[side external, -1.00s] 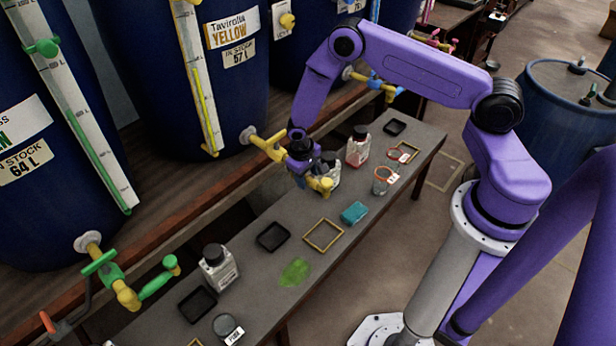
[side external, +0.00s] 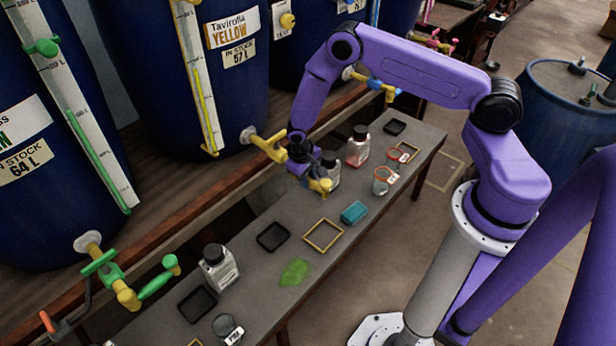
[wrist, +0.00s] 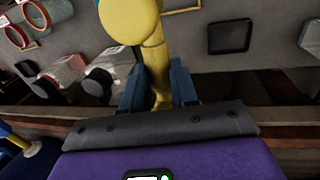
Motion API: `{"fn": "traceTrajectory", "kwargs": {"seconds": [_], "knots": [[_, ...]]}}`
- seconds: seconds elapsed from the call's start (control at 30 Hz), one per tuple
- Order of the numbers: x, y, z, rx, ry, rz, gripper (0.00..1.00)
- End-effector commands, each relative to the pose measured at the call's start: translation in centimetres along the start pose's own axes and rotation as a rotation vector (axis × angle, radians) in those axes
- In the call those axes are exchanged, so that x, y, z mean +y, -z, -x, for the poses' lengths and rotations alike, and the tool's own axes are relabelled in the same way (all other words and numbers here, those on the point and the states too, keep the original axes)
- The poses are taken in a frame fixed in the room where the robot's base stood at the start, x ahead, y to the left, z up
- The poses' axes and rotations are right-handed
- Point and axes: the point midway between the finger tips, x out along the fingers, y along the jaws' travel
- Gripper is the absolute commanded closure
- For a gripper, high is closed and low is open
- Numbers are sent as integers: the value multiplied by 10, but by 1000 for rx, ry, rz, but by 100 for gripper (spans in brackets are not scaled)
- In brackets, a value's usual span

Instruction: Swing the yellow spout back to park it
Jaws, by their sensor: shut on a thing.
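The yellow spout (side external: 322,186) hangs at the end of the yellow tap (side external: 265,146) on the blue vat labelled Tavirolla YELLOW (side external: 235,95). My gripper (side external: 309,175) is at the spout, over the bench. In the wrist view, the two blue-grey fingers of my gripper (wrist: 158,88) close on either side of the yellow spout (wrist: 145,45). The spout's rounded end points away from the wrist. In the side view my wrist hides most of the spout and its joint with the tap.
A dark-capped bottle (side external: 332,172) stands right behind my gripper. A red-filled bottle (side external: 358,147) and glass beakers (side external: 383,181) stand farther right. The bench (side external: 340,262) also holds a yellow frame (side external: 323,235), a black tray (side external: 273,236), a teal sponge (side external: 354,212) and a green spill (side external: 294,272).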

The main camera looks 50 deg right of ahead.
Motion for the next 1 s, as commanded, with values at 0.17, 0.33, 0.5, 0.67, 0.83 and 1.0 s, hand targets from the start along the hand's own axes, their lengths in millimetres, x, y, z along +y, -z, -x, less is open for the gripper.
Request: {"fn": "traceTrajectory", "kwargs": {"seconds": [0.17,0.33,0.5,0.67,0.83,1.0], "knots": [[-5,1,1,-18,-1,-86,100],[-13,3,3,-44,-1,-221,100],[-20,6,4,-76,-1,-379,100],[-28,10,6,-105,-1,-529,100],[-34,16,7,-136,-1,-689,100],[-40,22,8,-168,-1,-846,100]]}}
